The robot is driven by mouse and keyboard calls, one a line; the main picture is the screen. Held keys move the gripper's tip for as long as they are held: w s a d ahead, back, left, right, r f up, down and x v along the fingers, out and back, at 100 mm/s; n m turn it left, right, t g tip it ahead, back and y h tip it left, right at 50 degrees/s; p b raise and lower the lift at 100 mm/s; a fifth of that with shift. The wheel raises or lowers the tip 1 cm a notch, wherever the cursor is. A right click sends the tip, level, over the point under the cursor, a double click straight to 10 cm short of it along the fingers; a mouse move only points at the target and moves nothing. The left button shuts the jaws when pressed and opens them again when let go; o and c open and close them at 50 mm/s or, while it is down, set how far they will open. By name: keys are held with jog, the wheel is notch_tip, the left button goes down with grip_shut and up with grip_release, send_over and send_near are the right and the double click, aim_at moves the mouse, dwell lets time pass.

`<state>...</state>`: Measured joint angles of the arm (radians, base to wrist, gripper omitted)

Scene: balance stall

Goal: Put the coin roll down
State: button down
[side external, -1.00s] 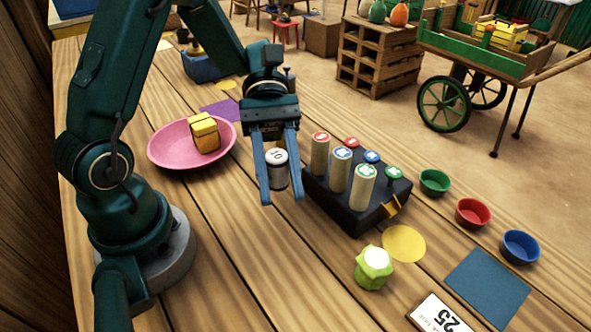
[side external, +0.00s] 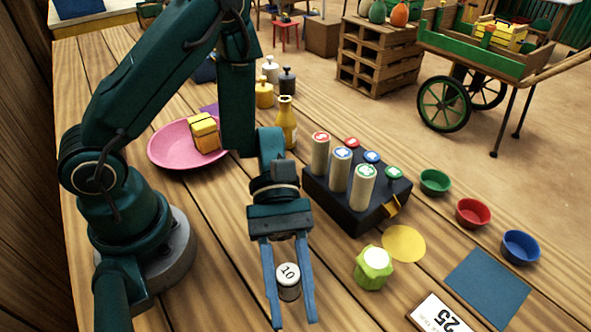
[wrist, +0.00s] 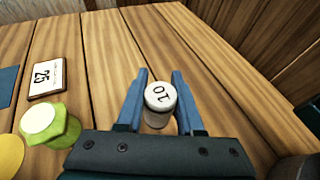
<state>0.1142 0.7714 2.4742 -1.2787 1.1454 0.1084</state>
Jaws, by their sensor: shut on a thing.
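The coin roll (side external: 288,274) is a short grey cylinder with a white top marked 10. My gripper (side external: 294,322) is shut on it, with one blue finger on each side. The roll is upright, low over the bare planks in front of the black block. In the wrist view the coin roll (wrist: 160,97) sits between the fingertips of my gripper (wrist: 160,75), its lower part in shadow. I cannot tell whether its base touches the table.
The black block (side external: 345,205) holds several cream cylinders with coloured tops. A green jar (side external: 373,268) stands right of my gripper, beside a yellow disc (side external: 404,243). A pink plate (side external: 165,150) holds a yellow block (side external: 204,135). The planks around the roll are clear.

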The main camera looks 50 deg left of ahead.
aim_at(292, 321)
jog(key=shift+f, duration=1.75)
jog(key=c, duration=0.5)
grip_release()
jog(key=shift+f, duration=0.1)
jog(key=shift+c, duration=0.2)
